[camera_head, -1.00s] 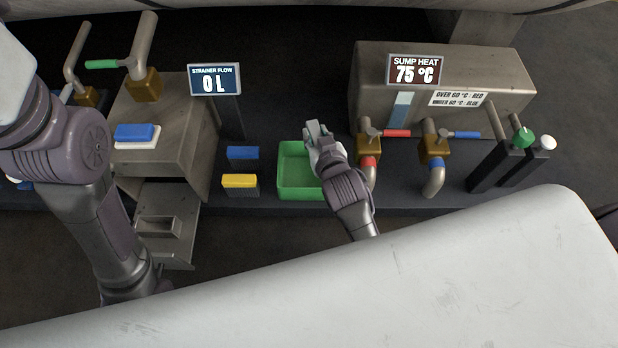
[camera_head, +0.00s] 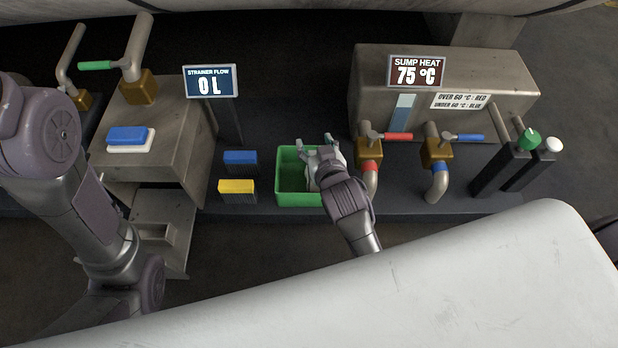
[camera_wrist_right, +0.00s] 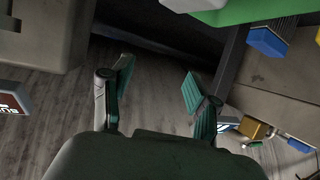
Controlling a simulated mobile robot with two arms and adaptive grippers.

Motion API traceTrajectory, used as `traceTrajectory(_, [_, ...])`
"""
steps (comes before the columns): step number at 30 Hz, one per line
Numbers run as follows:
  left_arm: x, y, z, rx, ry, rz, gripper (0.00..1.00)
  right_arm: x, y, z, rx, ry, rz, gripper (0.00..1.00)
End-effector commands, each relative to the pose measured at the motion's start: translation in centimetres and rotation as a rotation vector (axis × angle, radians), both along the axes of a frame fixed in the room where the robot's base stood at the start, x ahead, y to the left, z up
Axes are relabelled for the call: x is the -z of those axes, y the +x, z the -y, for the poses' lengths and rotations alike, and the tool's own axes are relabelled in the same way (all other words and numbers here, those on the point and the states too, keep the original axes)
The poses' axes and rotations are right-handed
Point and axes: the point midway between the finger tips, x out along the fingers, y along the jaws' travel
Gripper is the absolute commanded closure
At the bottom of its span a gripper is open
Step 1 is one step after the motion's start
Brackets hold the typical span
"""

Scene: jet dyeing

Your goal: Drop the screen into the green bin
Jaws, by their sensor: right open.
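The green bin (camera_head: 298,198) sits on the dark bench near the middle of the head view, its inside dark and partly hidden by my right gripper. My right gripper (camera_head: 318,147) is over the bin's right side with its fingers spread and nothing between them. In the right wrist view the open fingers (camera_wrist_right: 157,84) are also empty, and a green edge of the bin (camera_wrist_right: 262,10) shows at the top. I cannot make out a loose screen in either view. My left arm shows at the left of the head view, but its gripper is not visible.
A strainer flow sign (camera_head: 210,82) stands behind, left. An open drawer (camera_head: 158,236) juts out at left.

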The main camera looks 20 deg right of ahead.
Motion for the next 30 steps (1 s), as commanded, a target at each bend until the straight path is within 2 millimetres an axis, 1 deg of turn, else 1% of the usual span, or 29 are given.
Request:
traceTrajectory(5, [0.1,0.0,0.0,0.000,-0.001,0.000,0.60,0.1,-0.2,0.0,0.000,0.000,-0.003,0.40])
traceTrajectory(8, [0.1,0.0,0.0,0.000,-0.001,0.000,0.60,-0.3,-1.1,0.0,0.000,0.000,-0.003,0.40])
traceTrajectory(11, [0.1,0.0,0.0,0.000,0.000,0.000,0.60,-0.9,-2.6,0.0,0.000,0.000,-0.004,0.40])
traceTrajectory(18, [0.0,0.0,0.0,0.000,0.000,0.000,0.60,-2.9,-7.5,-0.1,0.001,0.001,-0.004,0.40])
traceTrajectory(21, [0.0,0.0,0.0,0.000,0.000,0.000,0.60,-3.6,-9.1,-0.2,0.000,0.001,-0.003,0.40])
traceTrajectory(25, [0.0,0.0,0.0,0.000,0.000,0.000,0.60,-4.2,-10.5,-0.2,0.000,0.001,-0.002,0.40])
traceTrajectory(30, [0.0,0.0,0.0,0.000,0.000,0.000,0.60,-4.6,-11.1,-0.2,0.000,0.001,0.000,0.40])
